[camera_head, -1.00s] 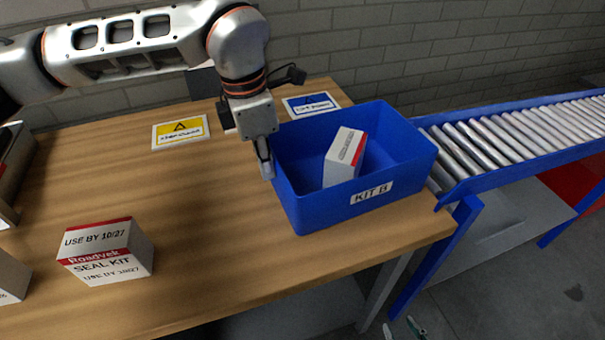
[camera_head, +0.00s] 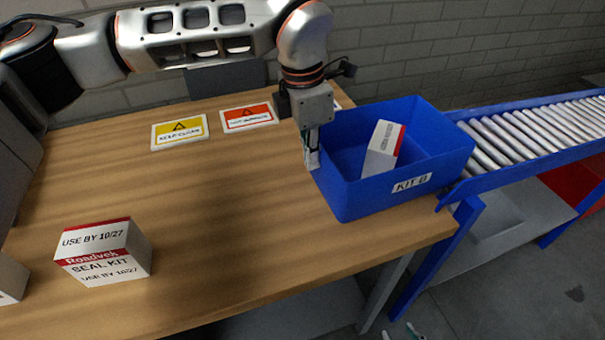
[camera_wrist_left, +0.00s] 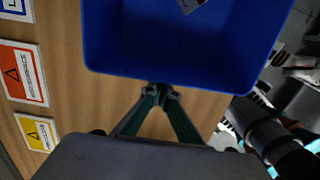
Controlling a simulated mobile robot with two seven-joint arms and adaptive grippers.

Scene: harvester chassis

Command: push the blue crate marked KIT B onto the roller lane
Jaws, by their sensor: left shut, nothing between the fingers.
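The blue crate marked KIT B (camera_head: 395,200) stands upright at the right end of the wooden table, its right end reaching the start of the roller lane (camera_head: 530,130). A white and red box (camera_head: 382,150) leans inside it. My left gripper (camera_head: 312,160) is shut and empty at the crate's left wall; in the left wrist view its fingertips (camera_wrist_left: 160,92) are at the wall of the crate (camera_wrist_left: 170,70). Whether they touch it is hard to tell. My right gripper is not in view.
A Roadvek seal kit box (camera_head: 103,252) stands at the front left of the table (camera_head: 230,210). A yellow sign (camera_head: 180,133) and a red sign (camera_head: 249,117) lie at the back.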

